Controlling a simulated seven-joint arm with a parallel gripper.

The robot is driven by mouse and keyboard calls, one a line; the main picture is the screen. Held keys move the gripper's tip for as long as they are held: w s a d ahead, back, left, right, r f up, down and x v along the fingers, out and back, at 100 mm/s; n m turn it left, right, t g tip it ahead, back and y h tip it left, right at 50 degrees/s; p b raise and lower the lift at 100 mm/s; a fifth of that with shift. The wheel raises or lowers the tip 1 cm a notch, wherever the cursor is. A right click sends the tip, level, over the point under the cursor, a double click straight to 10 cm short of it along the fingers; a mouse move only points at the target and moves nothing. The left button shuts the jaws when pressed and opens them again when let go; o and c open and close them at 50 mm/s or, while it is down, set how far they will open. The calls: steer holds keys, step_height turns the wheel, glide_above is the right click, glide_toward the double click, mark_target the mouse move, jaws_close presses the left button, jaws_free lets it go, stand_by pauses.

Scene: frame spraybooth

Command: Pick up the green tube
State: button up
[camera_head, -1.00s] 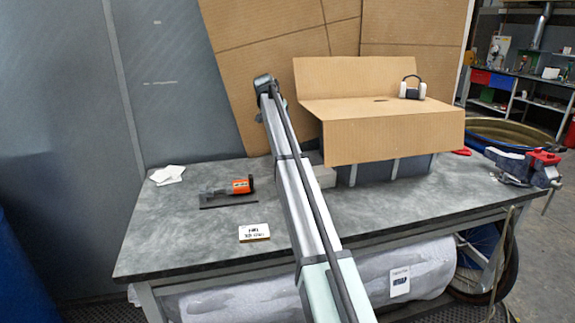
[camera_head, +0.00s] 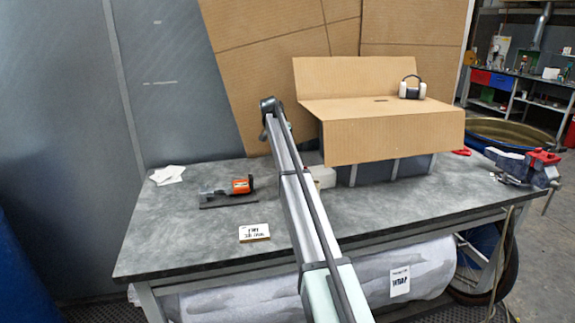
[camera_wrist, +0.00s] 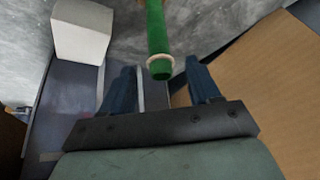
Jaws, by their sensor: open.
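The green tube (camera_wrist: 156,35) shows in the wrist view at the top middle, with a pale ring around its near end. My gripper (camera_wrist: 161,78) is open, its two dark blue fingers spread to the left and right. The tube's near end lies between the lines of the fingers, close to their tips; I see no grip on it. In the head view I cannot make out the tube or my gripper; my arm and the cardboard block that part of the bench.
A cardboard box (camera_head: 390,136) stands close to my arm, and a cardboard surface (camera_wrist: 245,75) fills the wrist view's right side. A white block (camera_wrist: 80,31) is at upper left. An orange tool (camera_head: 241,186) and label card (camera_head: 254,232) lie on the grey bench (camera_head: 190,225).

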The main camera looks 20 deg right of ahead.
steer(key=shift+x, duration=2.65)
steer(key=shift+w+d+r, duration=0.15)
steer(key=shift+r, duration=0.05)
steer(key=shift+c, duration=0.3)
jaws_close()
